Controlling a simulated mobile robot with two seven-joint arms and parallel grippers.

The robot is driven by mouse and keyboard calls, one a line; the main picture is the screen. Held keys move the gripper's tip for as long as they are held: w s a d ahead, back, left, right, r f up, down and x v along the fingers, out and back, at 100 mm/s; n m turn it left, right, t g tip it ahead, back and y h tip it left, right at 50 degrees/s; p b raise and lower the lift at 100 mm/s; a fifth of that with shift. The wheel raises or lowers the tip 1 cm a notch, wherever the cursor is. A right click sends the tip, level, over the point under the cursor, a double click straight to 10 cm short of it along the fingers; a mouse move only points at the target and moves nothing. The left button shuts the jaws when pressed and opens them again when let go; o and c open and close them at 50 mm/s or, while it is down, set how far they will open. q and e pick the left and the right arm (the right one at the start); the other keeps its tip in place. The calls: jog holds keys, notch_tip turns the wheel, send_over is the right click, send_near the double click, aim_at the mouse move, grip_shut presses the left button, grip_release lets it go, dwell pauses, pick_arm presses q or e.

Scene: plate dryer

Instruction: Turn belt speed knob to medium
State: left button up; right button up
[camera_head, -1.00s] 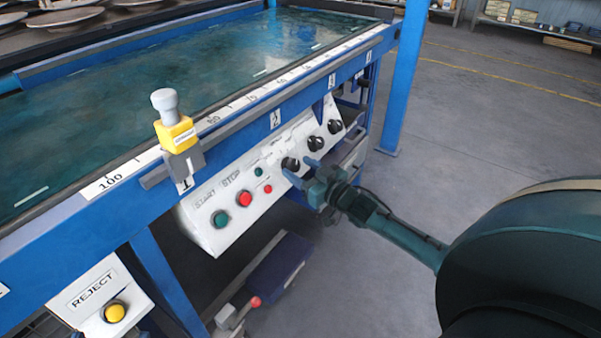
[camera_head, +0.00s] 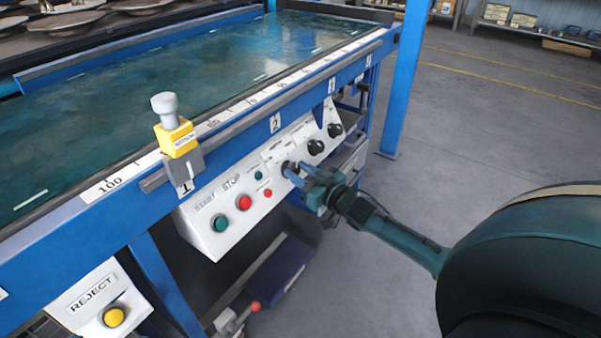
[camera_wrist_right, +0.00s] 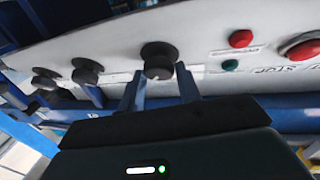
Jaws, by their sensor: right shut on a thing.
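A row of black knobs sits on the white sloped control panel (camera_head: 215,238). The knob nearest the red and green buttons (camera_head: 288,167) is partly hidden by my right gripper (camera_head: 297,174) in the head view. In the right wrist view this knob (camera_wrist_right: 158,58) stands between the tips of my right gripper (camera_wrist_right: 160,78), which is shut on it. The two other knobs, the middle one (camera_head: 315,147) and the far one (camera_head: 335,130), are free. Which knob is the belt speed knob I cannot read. My left gripper is not in view.
The green start button (camera_head: 220,221) and red stop button (camera_head: 243,202) are left of the gripped knob. A yellow block with a grey knob (camera_head: 178,136) stands on the rail above. A blue post (camera_head: 405,85) rises behind the panel.

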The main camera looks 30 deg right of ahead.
jog(key=shift+n, duration=0.3)
jog(key=n+y, duration=0.1)
jog(key=n, duration=0.1)
jog(key=n+y+b, duration=0.1)
jog(key=n+y, duration=0.1)
jog(key=shift+d+f, duration=0.2)
jog(key=n+g+y+b, duration=0.1)
jog(key=n, duration=0.2)
jog(key=shift+d+n+y, duration=0.1)
jog(key=shift+n+y, duration=0.3)
jog(key=shift+w+n+g+y+b, duration=0.1)
jog(key=shift+n+g+y+b, duration=0.2)
jog(key=shift+n+g+y, duration=0.65)
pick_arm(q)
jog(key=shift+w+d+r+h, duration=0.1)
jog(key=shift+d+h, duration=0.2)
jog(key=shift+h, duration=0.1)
pick_arm(e)
jog(key=shift+d+n, duration=0.1)
jog(key=shift+n, duration=0.85)
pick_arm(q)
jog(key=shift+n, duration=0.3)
pick_arm(e)
jog(key=o, duration=1)
jog(key=shift+r, duration=0.1)
jog(key=shift+c, duration=0.2)
